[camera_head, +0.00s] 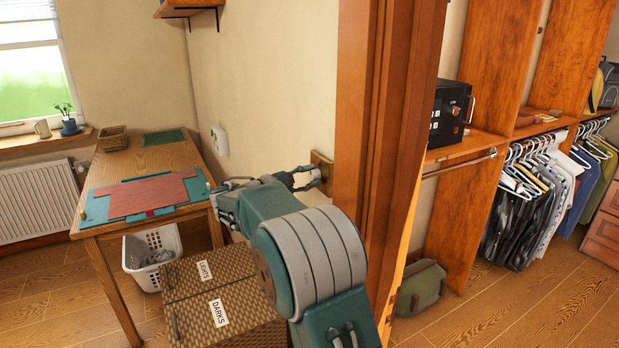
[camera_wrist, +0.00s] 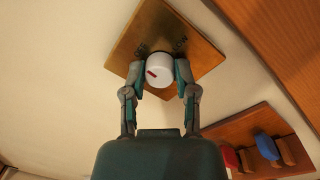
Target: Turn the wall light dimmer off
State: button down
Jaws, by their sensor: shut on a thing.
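The wall light dimmer is a brass plate (camera_wrist: 197,58) with a round white knob (camera_wrist: 159,68) that bears a red mark. The red mark sits on the left part of the knob's face. In the head view the brass plate (camera_head: 322,172) is on the cream wall, just left of the wooden door frame. My gripper (camera_wrist: 159,72) has one finger on each side of the knob and is shut on it. In the head view my gripper (camera_head: 308,178) reaches the plate, and the knob is hard to make out there.
The wooden door frame (camera_head: 376,120) stands close right of the plate. A wooden table (camera_head: 160,157) is at left, with wicker hampers (camera_head: 190,270) below my arm. A wooden rack (camera_wrist: 262,140) with red and blue items shows at lower right in the wrist view.

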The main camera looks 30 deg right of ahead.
jog(key=shift+w+a+f+n, duration=0.1)
jog(key=shift+f+n, duration=0.2)
jog(key=shift+n, duration=0.4)
jog(key=shift+c, duration=1.9)
grip_release()
jog(key=shift+w, duration=0.1)
jog(key=shift+a+r, duration=0.1)
jog(key=shift+r, duration=0.05)
jog(key=a, duration=1.2)
jog(key=shift+s+f, duration=0.45)
jog(key=shift+s+d, duration=0.1)
